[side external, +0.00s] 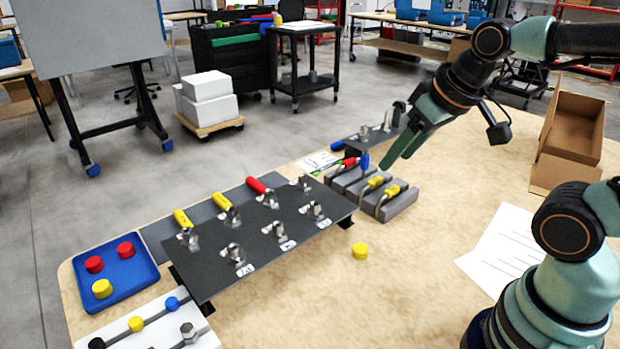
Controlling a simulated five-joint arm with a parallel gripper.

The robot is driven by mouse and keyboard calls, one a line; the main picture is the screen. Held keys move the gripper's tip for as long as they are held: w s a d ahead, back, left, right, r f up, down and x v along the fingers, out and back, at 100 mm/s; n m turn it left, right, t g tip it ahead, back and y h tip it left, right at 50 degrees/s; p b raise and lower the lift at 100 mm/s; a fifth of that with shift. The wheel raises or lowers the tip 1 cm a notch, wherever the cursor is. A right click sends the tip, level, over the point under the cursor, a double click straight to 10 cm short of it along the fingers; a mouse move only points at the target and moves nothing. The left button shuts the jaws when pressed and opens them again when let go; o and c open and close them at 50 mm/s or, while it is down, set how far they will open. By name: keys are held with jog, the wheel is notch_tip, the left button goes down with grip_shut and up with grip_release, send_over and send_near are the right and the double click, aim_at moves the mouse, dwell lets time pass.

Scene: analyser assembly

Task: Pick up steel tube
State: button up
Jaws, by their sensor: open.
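Several thin steel tubes with coloured sleeves lie on a row of grey blocks at the middle right of the table. One steel tube (385,199) has a yellow sleeve and lies on the nearest block (400,206). Another with a yellow sleeve (375,182) lies just behind it, and red and blue sleeves (364,160) show farther left. Which one is meant I cannot tell. My gripper (393,140) is open and empty, pointing down above and behind the blocks, apart from the tubes.
A dark raised panel (222,273) with several metal clips stands left of the blocks. A loose yellow cap (360,251) lies in front. A blue tray (130,278) holds red and yellow caps. An open cardboard box (568,140) and paper (500,247) are at right.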

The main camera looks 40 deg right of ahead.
jog(key=w+d+f+m+g, duration=0.1)
jog(key=w+d+m+g, duration=0.2)
jog(key=w+d+m, duration=0.5)
jog(key=m+g, duration=0.3)
jog(key=m, duration=0.7)
send_over(392, 188)
jog(key=d, duration=0.1)
jog(key=f, duration=1.3)
jog(key=shift+s+f, duration=0.3)
jog(key=shift+w+a+f, duration=0.1)
jog(key=shift+a+f, duration=0.1)
jog(key=shift+f, duration=0.7)
jog(key=shift+w+a+f, duration=0.1)
jog(key=shift+a+f, duration=0.05)
jog(key=shift+f, duration=0.75)
jog(key=shift+a+f, duration=0.2)
jog(key=shift+f, duration=0.7)
grip_shut()
